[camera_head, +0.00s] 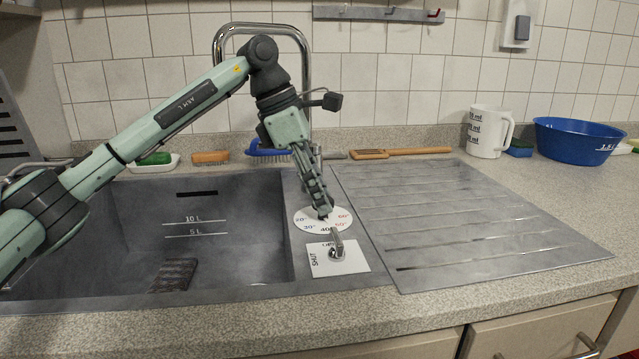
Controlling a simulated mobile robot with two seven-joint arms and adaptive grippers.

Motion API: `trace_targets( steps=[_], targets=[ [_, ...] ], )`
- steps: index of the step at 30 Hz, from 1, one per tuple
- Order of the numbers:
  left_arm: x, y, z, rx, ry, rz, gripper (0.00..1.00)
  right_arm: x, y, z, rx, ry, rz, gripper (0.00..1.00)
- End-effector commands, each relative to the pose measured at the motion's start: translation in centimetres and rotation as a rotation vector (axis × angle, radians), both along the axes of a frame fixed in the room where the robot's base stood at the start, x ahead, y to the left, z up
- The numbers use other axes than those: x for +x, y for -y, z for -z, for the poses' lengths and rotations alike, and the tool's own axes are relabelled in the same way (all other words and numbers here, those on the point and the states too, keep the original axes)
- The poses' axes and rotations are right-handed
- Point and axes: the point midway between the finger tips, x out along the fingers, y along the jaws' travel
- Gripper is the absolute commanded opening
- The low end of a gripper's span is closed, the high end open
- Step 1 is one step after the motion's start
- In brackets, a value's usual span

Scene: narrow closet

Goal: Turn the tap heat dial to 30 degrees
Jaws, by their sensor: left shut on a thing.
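The tap heat dial (309,226) is a white disc with printed 20°, 30°, 40 and further red marks, set flat on the strip right of the sink basin. My left gripper (323,212) reaches down over the dial's middle and is shut on its knob, which the fingers mostly hide. I cannot tell exactly which mark the knob points to. A metal lever (336,245) on a white plate (350,262) marked SHUT sits just in front of the dial. The chrome tap (219,42) arches behind my left arm. My right gripper is not in view.
The grey sink basin (130,225) lies left of the dial, and a ribbed drainboard (460,215) lies right. Brushes (210,157) line the back edge. A measuring jug (485,135) and a blue bowl (575,142) stand back right. The drainboard is clear.

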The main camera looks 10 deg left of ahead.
Motion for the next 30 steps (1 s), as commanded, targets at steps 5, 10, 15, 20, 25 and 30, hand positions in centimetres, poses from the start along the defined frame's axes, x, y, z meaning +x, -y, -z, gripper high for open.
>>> trace_targets(
  steps=[5,10,15,20,25,30],
  targets=[
    [0.2,0.0,-0.3,-0.002,0.002,0.166,0.03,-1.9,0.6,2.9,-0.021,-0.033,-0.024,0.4],
    [0.3,0.0,-0.2,-0.002,0.003,0.328,0.03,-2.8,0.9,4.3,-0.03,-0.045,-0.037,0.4],
    [0.4,0.1,-0.2,-0.001,0.003,0.491,0.03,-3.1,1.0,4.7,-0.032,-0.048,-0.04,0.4],
    [0.5,0.1,-0.2,0.0,0.004,0.639,0.03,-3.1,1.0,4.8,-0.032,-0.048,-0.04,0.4],
    [0.6,0.1,-0.2,0.001,0.003,0.78,0.03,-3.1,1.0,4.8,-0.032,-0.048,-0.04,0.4],
    [0.6,0.2,-0.2,0.0,0.004,0.895,0.03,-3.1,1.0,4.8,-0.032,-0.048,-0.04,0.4]
  ],
)
